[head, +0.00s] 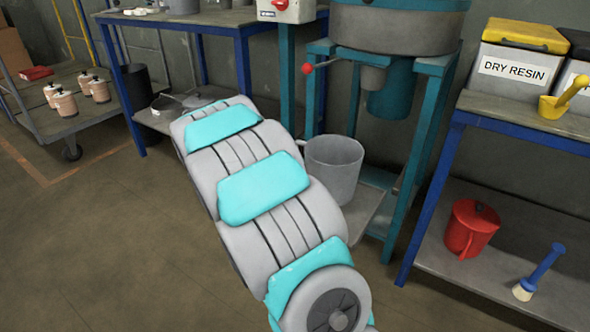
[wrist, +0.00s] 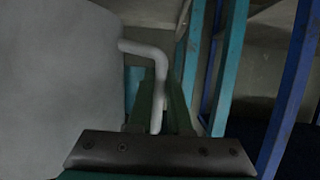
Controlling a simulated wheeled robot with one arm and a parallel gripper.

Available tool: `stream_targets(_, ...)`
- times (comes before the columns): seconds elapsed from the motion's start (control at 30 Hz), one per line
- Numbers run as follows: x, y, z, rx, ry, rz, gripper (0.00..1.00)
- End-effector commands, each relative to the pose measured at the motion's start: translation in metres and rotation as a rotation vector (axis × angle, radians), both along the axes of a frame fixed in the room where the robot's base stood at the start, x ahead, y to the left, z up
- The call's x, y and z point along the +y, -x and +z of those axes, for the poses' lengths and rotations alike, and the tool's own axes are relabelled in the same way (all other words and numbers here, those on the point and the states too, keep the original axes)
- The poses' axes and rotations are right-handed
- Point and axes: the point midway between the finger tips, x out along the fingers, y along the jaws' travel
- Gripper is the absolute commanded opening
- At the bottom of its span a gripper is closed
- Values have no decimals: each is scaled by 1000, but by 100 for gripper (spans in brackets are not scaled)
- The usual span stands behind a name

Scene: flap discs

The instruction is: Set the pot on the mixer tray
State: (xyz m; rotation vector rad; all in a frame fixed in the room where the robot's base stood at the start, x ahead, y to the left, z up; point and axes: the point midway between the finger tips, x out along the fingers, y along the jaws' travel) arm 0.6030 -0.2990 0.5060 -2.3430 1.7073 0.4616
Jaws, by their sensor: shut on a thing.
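The pot (head: 335,167) is a grey, open-topped cylinder. It is upright in the head view, at the lower front of the teal mixer stand. The mixer tray (head: 367,213) is a grey plate low between the stand's legs, partly behind the pot and my arm. I cannot tell whether the pot's base touches the tray. In the wrist view the pot's wall (wrist: 55,80) fills the left side, and its pale bent handle (wrist: 160,62) runs down between the jaws. My gripper (wrist: 160,112) is shut on that handle. In the head view my arm hides the gripper.
The teal mixer stand's legs (head: 412,165) rise close to the right of the pot. A blue-framed bench (head: 430,195) at right holds a red can (head: 470,228) and a brush (head: 538,272). Another blue bench (head: 243,75) stands at left.

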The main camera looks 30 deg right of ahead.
Motion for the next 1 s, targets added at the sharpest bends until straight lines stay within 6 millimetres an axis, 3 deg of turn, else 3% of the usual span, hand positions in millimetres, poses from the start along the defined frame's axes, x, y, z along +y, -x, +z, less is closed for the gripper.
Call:
stream_targets(0.1,-3,-7,0,-1,2,2,0)
stream_targets(0.4,-3,-6,-34,3,5,1,0)
stream_targets(0.83,-3,-6,-39,1,2,1,0)
stream_targets(0.87,-3,-5,-38,-1,2,0,20)
stream_targets(1.0,-3,-5,-38,-1,2,0,36)
